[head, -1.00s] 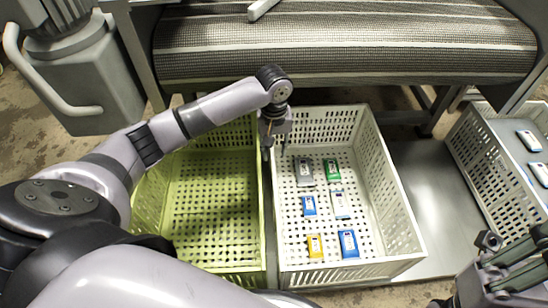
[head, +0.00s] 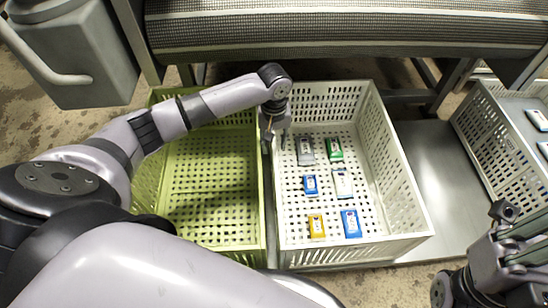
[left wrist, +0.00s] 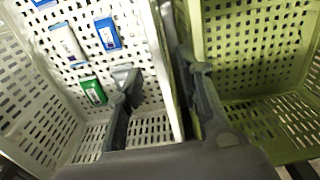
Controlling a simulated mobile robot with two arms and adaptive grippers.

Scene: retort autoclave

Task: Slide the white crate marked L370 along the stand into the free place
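A white crate (head: 405,190) with several small packs in it stands on the metal stand (head: 440,170). No L370 mark is legible. My left gripper (head: 273,140) is at the crate's left wall, towards the back. In the left wrist view the left gripper (left wrist: 160,85) straddles this wall, one finger inside the white crate and one on the green crate's side. Its fingers are apart, with room around the wall. The bare stand to the right of the white crate is the free place. My right gripper (head: 505,225) is at the lower right; its fingers are unclear.
A green crate (head: 200,252), empty where visible, stands close against the white crate's left side. Another pale crate (head: 490,135) with packs stands at the far right. A conveyor with a mesh belt (head: 350,30) runs behind the crates, and a grey housing (head: 75,60) stands at the back left.

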